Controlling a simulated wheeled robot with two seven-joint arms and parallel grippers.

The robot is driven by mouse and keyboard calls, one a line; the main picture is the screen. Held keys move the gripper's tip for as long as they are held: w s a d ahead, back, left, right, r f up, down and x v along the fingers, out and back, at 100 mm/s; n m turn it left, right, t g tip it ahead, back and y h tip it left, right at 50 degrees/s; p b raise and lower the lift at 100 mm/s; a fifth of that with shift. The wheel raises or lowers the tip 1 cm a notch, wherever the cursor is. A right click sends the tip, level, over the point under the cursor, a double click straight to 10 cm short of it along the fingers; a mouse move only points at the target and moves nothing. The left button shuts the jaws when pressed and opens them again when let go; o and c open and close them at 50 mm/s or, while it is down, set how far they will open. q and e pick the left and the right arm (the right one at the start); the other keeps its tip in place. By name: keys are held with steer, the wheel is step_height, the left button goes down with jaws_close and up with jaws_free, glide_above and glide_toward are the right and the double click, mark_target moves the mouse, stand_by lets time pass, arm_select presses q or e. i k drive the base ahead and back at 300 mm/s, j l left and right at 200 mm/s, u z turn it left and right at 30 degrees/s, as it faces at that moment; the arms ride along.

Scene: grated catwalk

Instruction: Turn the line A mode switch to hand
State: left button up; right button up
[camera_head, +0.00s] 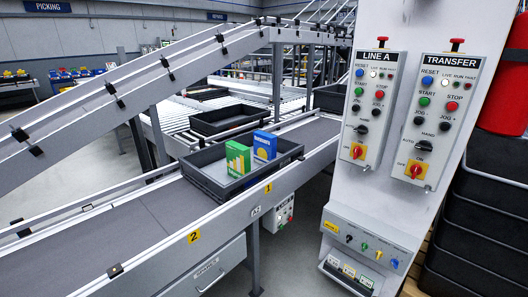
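The LINE A panel (386,62) is a pale upright box on the left of the grey column. Its mode switch (361,129) is a small dark knob below the jog buttons; which way it points is too small to tell. A red-on-yellow rotary switch (357,152) sits beneath it. Above are a blue RESET button (360,73), a green START button (358,91) and a red STOP button (380,95). Neither of my grippers is in view, and nothing touches the panel.
A similar TRANSFER panel (463,64) is mounted just to the right. A lower control box (368,236) juts from the column's foot. A conveyor with a grey tray (213,189) holding green and blue boxes runs at left. Dark stacked crates (488,205) and a red bin stand at right.

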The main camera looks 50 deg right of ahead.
mark_target(362, 130)
steer(key=z, duration=2.3)
